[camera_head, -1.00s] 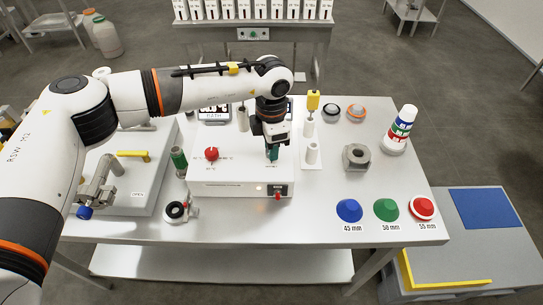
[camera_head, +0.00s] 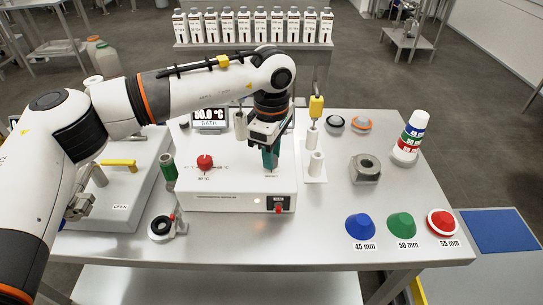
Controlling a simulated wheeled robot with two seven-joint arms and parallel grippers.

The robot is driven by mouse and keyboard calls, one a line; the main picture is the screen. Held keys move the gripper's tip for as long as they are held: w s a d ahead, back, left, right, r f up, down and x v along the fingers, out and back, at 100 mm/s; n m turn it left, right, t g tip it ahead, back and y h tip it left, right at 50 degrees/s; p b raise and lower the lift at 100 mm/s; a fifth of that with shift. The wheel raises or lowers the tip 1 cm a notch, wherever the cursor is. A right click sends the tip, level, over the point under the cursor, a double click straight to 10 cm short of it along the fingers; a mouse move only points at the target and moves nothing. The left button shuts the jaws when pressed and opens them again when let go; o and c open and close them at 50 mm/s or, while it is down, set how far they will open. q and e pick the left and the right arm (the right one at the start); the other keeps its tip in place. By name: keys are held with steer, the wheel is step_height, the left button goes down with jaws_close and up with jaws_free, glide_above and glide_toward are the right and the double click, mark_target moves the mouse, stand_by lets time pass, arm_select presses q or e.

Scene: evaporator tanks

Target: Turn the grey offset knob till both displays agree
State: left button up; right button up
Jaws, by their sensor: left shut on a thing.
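My left gripper (camera_head: 270,158) points down over the right part of the white box's top (camera_head: 230,180), its teal fingers shut at the surface. The grey offset knob does not show; the fingers cover the place where they grip, so I cannot see its setting. One display (camera_head: 210,115) stands behind the box and reads 50.0 °C above the word BATH. A second display is mostly hidden behind my left wrist, and its reading cannot be seen. A red knob (camera_head: 205,162) sits on the left of the box's top. My right gripper is out of view.
A red switch (camera_head: 278,208) is on the box's front. A yellow-topped probe (camera_head: 316,107) and white cylinders stand close right of my gripper. Blue (camera_head: 360,226), green (camera_head: 401,226) and red (camera_head: 442,223) cones stand at the front right. Free tabletop lies between.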

arm_select(q)
steer(key=shift+r, duration=0.1)
stand_by(0.4)
steer(key=o, duration=1)
step_height(320, 180, up, 12)
steer(key=b, duration=0.2)
